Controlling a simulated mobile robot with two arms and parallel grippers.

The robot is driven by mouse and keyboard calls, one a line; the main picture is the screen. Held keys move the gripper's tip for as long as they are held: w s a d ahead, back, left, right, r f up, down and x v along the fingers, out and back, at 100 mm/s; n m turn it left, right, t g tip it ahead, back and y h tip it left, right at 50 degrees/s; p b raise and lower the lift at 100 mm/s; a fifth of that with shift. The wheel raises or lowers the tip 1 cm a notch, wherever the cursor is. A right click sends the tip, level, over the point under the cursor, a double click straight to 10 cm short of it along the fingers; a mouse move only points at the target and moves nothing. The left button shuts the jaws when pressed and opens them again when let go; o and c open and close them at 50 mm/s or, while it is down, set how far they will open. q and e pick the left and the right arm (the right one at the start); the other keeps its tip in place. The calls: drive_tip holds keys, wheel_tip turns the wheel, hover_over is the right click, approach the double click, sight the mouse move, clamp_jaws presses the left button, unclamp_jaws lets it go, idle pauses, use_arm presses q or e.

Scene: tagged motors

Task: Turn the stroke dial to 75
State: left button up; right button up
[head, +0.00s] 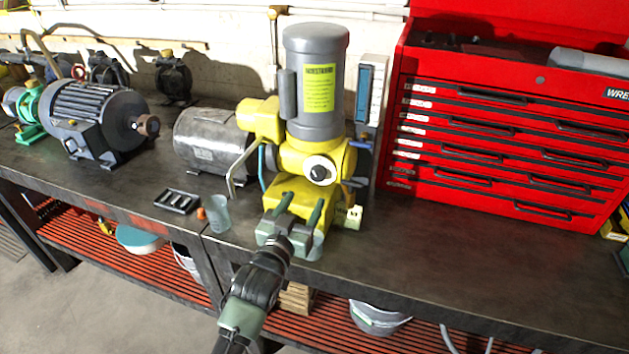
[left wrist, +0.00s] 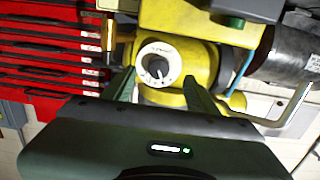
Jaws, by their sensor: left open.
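The stroke dial (head: 319,170) is a round white-rimmed knob with a dark centre on the front of the yellow pump body (head: 290,190). In the left wrist view the dial (left wrist: 158,65) is a white ring with small markings too blurred to read and a dark slot or pointer in its middle. My left gripper (head: 304,198) is open in front of and a little below the dial. In the left wrist view its two green fingers (left wrist: 158,76) stand apart on either side of the dial's lower part, with nothing between them. My right gripper is not in view.
A grey motor (head: 314,60) with a yellow label stands on the pump. A red tool chest (head: 500,130) is to the right, a grey cylinder (head: 205,140) to the left. A clear cup (head: 218,214) and a black tray (head: 178,201) sit on the workbench (head: 420,240), bare at front right.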

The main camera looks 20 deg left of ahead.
sight(316, 177)
use_arm(q)
drive_tip(key=w, duration=0.2)
drive_tip(key=w+p, duration=0.1)
drive_tip(key=w, duration=0.2)
drive_tip(key=w+p, duration=0.1)
drive_tip(key=w, duration=0.2)
drive_tip(key=shift+d+r, duration=0.2)
drive_tip(key=shift+r, duration=0.15)
drive_tip(key=shift+c, duration=0.4)
clamp_jaws()
drive_tip(key=shift+m, duration=0.3)
drive_tip(key=m, duration=0.3)
drive_tip(key=shift+a+m, duration=0.1)
drive_tip(key=shift+m, duration=0.3)
drive_tip(key=m, duration=0.5)
drive_tip(key=shift+m, duration=0.3)
